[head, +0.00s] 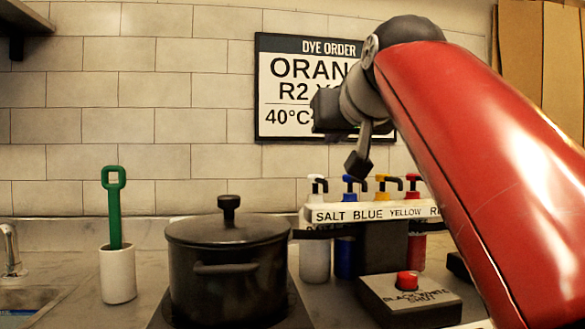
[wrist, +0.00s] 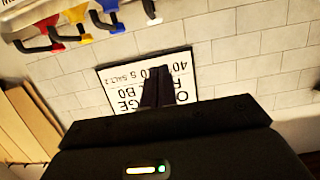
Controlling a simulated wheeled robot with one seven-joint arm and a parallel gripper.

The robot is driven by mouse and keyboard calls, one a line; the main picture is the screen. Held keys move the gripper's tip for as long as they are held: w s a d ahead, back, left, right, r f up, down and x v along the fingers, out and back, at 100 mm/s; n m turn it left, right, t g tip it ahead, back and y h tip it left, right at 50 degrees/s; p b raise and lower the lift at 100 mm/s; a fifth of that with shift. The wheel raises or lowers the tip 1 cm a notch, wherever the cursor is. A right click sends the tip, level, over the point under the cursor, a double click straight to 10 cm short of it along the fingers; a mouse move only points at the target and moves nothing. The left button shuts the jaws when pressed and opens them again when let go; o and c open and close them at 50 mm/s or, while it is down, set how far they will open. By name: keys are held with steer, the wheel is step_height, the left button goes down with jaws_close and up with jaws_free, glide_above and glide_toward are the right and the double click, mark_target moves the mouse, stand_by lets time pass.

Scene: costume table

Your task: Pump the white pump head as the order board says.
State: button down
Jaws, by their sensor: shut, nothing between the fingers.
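The white pump head (head: 317,184) tops the leftmost bottle, above the SALT label, in the head view. In the wrist view its dark spout (wrist: 150,8) shows at the top edge. My gripper (head: 357,165) is shut and empty, pointing down just above the blue and yellow pump heads, to the right of the white one. Its closed fingers also show in the wrist view (wrist: 158,88). The order board (head: 285,133) is partly hidden by my arm; it shows "ORAN", "R2", "40°C". Upside down in the wrist view (wrist: 118,78), "B0" and "SALT 2" also read.
Blue (head: 348,184), yellow (head: 381,184) and red (head: 414,184) pump heads stand in the same rack (head: 330,214). A lidded black pot (head: 228,260) stands left of it. A box with a red button (head: 407,281) is in front. A green-handled tool stands in a white cup (head: 117,274).

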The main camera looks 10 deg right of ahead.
steer(key=shift+w+r, duration=0.3)
steer(key=shift+r, duration=0.25)
steer(key=shift+w, duration=0.1)
glide_above(319, 178)
steer(key=f, duration=0.3)
steer(key=shift+w+p, duration=0.35)
steer(key=shift+p, duration=0.05)
steer(key=f, duration=0.1)
steer(key=f+b, duration=0.1)
steer(key=shift+s+f+b, duration=0.25)
steer(key=shift+f+b, duration=0.05)
steer(key=shift+f, duration=0.45)
